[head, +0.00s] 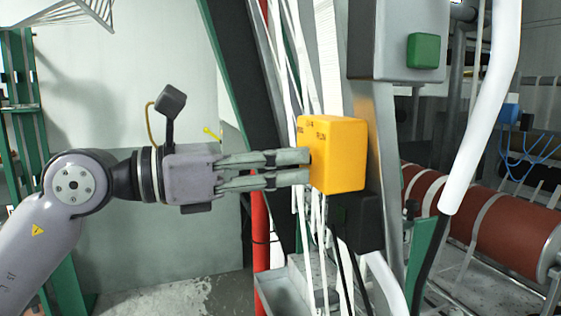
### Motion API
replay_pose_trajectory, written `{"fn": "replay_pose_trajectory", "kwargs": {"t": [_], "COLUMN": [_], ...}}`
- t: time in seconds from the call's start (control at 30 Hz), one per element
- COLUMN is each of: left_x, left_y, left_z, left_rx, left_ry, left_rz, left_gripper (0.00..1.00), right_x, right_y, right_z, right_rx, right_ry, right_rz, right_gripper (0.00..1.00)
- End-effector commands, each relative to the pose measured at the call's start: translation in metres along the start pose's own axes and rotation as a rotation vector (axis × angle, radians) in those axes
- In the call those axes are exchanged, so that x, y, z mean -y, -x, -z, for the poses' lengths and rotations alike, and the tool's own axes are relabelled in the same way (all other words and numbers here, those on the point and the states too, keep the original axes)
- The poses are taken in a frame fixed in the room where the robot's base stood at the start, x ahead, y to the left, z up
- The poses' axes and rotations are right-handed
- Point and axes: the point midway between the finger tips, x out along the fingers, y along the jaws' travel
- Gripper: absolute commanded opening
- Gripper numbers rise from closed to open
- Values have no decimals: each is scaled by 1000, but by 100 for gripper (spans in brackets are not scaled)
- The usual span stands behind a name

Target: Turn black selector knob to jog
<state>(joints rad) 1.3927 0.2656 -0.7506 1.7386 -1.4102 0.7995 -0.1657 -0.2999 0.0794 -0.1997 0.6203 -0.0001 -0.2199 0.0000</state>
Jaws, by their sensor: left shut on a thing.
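The yellow control box (341,157) is right of centre, with small dark lettering on its left-facing side that I cannot read for certain. My left gripper (307,167) comes in level from the left, with its fingertips at that lettered side. It is shut on the black selector knob, which the fingertips hide almost wholly. I cannot tell which position the knob points to. My right gripper is out of view.
White webbing strands (287,60) hang close behind my left fingers. A grey box with a green panel (423,50) is above right, and a thick white pipe (487,110) runs beside it. A red-brown roller (480,215) lies at right. A metal tray (283,290) is below.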

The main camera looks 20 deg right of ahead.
Motion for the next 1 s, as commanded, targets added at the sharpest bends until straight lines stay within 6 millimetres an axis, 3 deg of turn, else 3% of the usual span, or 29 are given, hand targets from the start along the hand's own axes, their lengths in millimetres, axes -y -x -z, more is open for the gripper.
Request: {"fn": "replay_pose_trajectory", "kwargs": {"t": [0.3, 0.67, 1.0], "left_x": [0, 0, 0], "left_y": [0, 0, 0], "left_z": [0, 1, 2], "left_rx": [0, 1, 2], "left_ry": [0, 71, 333], "left_rz": [-1, -1, -1], "left_gripper": [0, 0, 0], "right_x": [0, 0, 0], "right_y": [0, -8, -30], "right_z": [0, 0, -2], "right_rx": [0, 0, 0], "right_ry": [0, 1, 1], "right_rz": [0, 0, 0], "right_gripper": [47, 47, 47]}}
